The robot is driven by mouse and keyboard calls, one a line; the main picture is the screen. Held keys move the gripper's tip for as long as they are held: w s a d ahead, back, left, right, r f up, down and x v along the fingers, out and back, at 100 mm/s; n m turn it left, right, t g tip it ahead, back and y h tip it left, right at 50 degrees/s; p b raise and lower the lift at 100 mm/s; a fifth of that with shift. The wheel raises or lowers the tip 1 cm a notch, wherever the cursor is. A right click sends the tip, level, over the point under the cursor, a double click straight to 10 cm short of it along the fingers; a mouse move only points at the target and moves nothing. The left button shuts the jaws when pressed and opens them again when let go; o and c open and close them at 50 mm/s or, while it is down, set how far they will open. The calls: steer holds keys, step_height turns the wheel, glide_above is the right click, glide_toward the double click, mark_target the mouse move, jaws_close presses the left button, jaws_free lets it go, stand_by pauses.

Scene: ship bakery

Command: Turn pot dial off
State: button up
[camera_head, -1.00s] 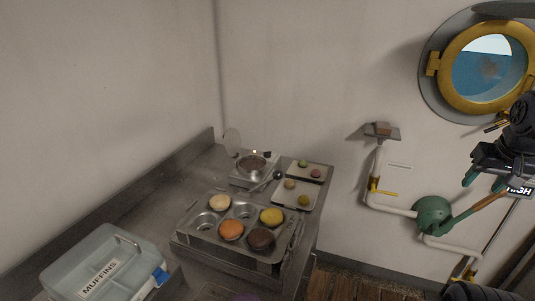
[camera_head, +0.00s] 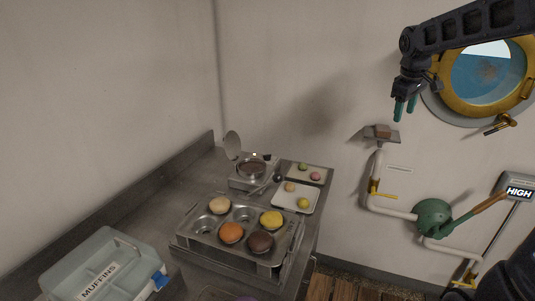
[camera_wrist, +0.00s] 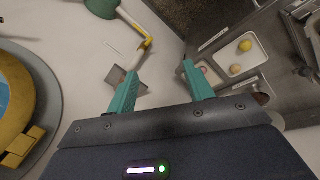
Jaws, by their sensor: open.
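The pot (camera_head: 252,168) is a small metal pot with dark contents and its round lid raised, set in a unit on the steel counter. A small dark knob (camera_head: 267,156) with a light spot beside it shows at the unit's back right; I cannot tell how it is set. My gripper (camera_head: 404,108) hangs in the air at the upper right, in front of the wall and well apart from the pot. Its two green fingers are spread and empty in the wrist view (camera_wrist: 158,88). The pot is not clearly seen in the wrist view.
A muffin tin (camera_head: 224,239) with several muffins stands at the counter's front. Two small trays with macarons, the nearer one (camera_head: 296,205) white, lie right of the pot. A clear box (camera_head: 143,262) labelled MUFFINS is at lower left. A green valve (camera_head: 432,216) and white pipes line the wall.

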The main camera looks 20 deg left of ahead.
steer(key=w+a+f+n, duration=0.1)
steer(key=w+a+n, duration=0.3)
steer(key=w+a, duration=0.5)
steer(key=n+g, duration=0.3)
steer(key=n, duration=0.9)
glide_above(267, 157)
step_height(267, 157, down, 21)
steer(key=shift+y, duration=0.3)
steer(key=f, duration=1)
steer(key=shift+w, duration=0.35)
steer(key=c, duration=1)
steer(key=shift+o, duration=0.2)
